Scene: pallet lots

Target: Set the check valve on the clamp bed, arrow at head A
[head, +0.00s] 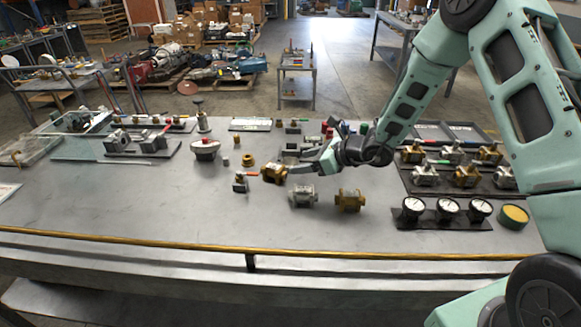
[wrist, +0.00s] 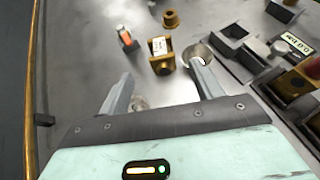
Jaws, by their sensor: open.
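A brass valve body (head: 274,173) stands on the bench just beyond my gripper's fingertips. In the wrist view the brass valve (wrist: 162,62) carries a white marked tag and lies between and ahead of the tips. My gripper (head: 296,168) is open and low over the bench, with nothing held; its two fingers also show in the wrist view (wrist: 161,78). A grey valve body (head: 303,196) and another brass one (head: 350,200) stand nearer the front. Which one is the check valve, and its arrow, I cannot tell. Grey clamp-like blocks (wrist: 245,45) beside a label may be the clamp bed.
Gauges (head: 448,208) and a rack of valves (head: 465,175) fill the right. A yellow rail (head: 200,243) runs along the front edge. The left-front bench is clear.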

